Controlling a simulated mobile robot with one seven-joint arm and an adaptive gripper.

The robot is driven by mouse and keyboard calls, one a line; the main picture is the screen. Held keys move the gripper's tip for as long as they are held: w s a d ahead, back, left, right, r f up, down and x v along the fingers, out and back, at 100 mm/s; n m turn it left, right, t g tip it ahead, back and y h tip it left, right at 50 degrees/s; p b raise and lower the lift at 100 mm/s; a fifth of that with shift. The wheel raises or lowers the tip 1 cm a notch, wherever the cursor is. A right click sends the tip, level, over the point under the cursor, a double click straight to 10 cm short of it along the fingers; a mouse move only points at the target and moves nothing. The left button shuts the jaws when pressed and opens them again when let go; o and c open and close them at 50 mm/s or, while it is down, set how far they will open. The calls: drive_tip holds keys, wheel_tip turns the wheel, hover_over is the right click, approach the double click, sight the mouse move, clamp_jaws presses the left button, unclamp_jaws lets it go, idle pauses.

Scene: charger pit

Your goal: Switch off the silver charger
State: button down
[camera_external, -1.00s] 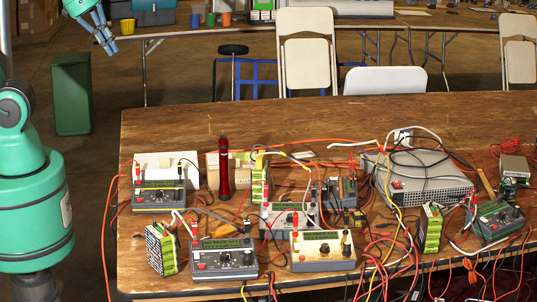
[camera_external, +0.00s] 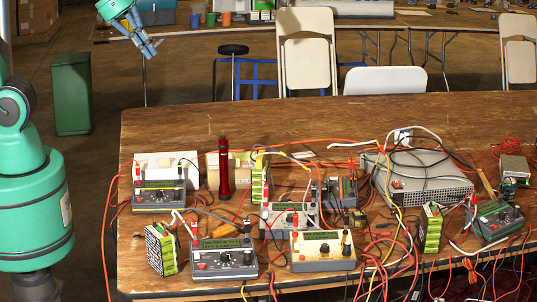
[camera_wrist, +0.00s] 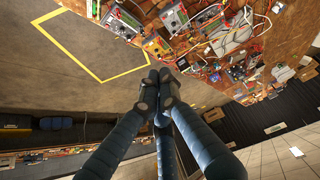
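The silver charger (camera_external: 271,219) is a pale grey box with a display and knobs. It sits mid-table behind a cream charger (camera_external: 322,262), which hides part of its front; white and red leads cross it. I cannot tell its switch position. My gripper (camera_external: 151,50) hangs at the upper left in the external view, high and well apart from the chargers. In the wrist view its fingers (camera_wrist: 158,88) converge with their tips together and nothing visible between them. Several chargers show beyond the tips in that view, but I cannot tell which is silver.
A dark charger (camera_external: 224,270), a left charger (camera_external: 159,199) and a green charger (camera_external: 498,234) share the wooden table (camera_external: 190,135). A red upright flashlight (camera_external: 224,170) and a large grey power supply (camera_external: 432,188) stand behind. Loose cables cover the front; the table's back strip is clear.

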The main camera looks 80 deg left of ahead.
drive_tip(key=w+d+f+t, duration=0.15)
drive_tip(key=w+f, duration=0.25)
drive_tip(key=w, duration=0.4)
drive_tip(key=w+d+f, duration=0.2)
drive_tip(key=w+f, duration=0.2)
drive_tip(key=w, duration=0.3)
drive_tip(key=w+d+f+t, duration=0.1)
drive_tip(key=w+d+f, duration=0.1)
drive_tip(key=w+f, duration=0.45)
drive_tip(key=w+a+f+y, duration=0.1)
drive_tip(key=w+a+f, duration=0.1)
drive_tip(key=f, duration=0.5)
drive_tip(key=w+a+f+y+p, duration=0.1)
drive_tip(key=w+f+y, duration=0.1)
drive_tip(key=f, duration=0.6)
drive_tip(key=w+a+f+y, duration=0.2)
drive_tip(key=w+f, duration=0.2)
drive_tip(key=f, duration=0.3)
drive_tip(key=shift+a+f+p, duration=0.3)
drive_tip(key=shift+a+f, duration=0.05)
drive_tip(key=shift+f, duration=0.2)
drive_tip(key=b, duration=0.7)
hover_over(265, 215)
drive_tip(key=d, duration=0.1)
drive_tip(key=f, duration=0.5)
drive_tip(key=shift+s+f, duration=0.4)
drive_tip(key=shift+f+b, duration=0.65)
drive_tip(key=shift+f, duration=0.65)
